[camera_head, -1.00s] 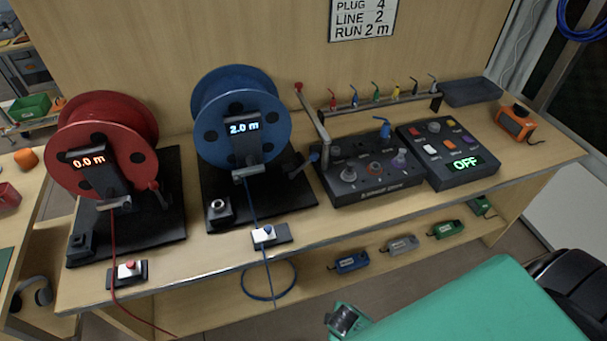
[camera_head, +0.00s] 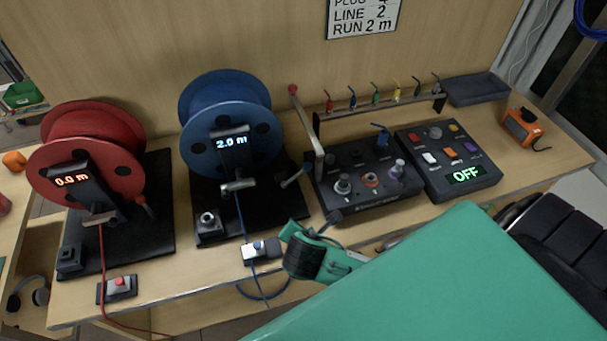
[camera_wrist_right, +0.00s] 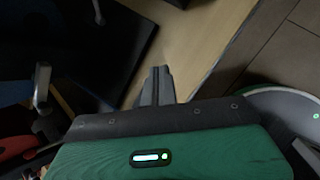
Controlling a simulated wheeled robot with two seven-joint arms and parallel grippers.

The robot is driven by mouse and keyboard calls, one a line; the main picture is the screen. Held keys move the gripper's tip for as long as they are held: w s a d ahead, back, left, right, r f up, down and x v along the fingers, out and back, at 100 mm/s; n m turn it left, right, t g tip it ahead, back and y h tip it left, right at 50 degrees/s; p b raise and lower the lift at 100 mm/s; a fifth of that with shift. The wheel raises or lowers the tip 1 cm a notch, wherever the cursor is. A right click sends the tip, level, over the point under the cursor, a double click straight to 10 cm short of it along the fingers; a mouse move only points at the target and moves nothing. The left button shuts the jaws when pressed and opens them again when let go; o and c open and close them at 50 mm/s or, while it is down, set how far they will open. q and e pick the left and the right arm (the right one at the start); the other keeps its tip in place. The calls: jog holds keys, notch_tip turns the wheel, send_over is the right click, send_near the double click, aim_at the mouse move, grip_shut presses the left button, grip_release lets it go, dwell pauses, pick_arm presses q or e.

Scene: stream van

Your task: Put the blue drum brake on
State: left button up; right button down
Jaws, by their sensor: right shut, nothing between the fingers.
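The blue drum (camera_head: 225,115) stands on its black base at the table's back, with its display reading 2.0 m. A short lever with a bluish tip (camera_head: 294,178) stands at the right of that base; I take it for the brake, and its on or off position cannot be told. My right gripper (camera_head: 335,216) is shut and empty, in front of and right of the lever, apart from it in the head view, near the control box's front left corner. Its closed fingers show in the right wrist view (camera_wrist_right: 157,85). My left gripper is out of view.
The red drum (camera_head: 85,160) stands to the left, reading 0.0 m. A control box (camera_head: 375,195) and an OFF panel (camera_head: 450,165) stand to the right. A blue line runs past a small clamp block (camera_head: 262,250) at the table edge.

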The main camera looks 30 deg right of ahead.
jog(key=w+d+n+t+h, duration=0.2)
jog(key=w+n, duration=0.2)
jog(key=n, duration=0.3)
jog(key=n+t+h, duration=0.1)
jog(key=n+t, duration=0.2)
jog(key=n, duration=0.5)
send_near(297, 176)
jog(key=shift+s+d+r, duration=0.1)
jog(key=shift+s+d, duration=0.15)
jog(key=shift+s, duration=0.3)
jog(key=shift+s+d, duration=0.3)
jog(key=shift+s, duration=0.3)
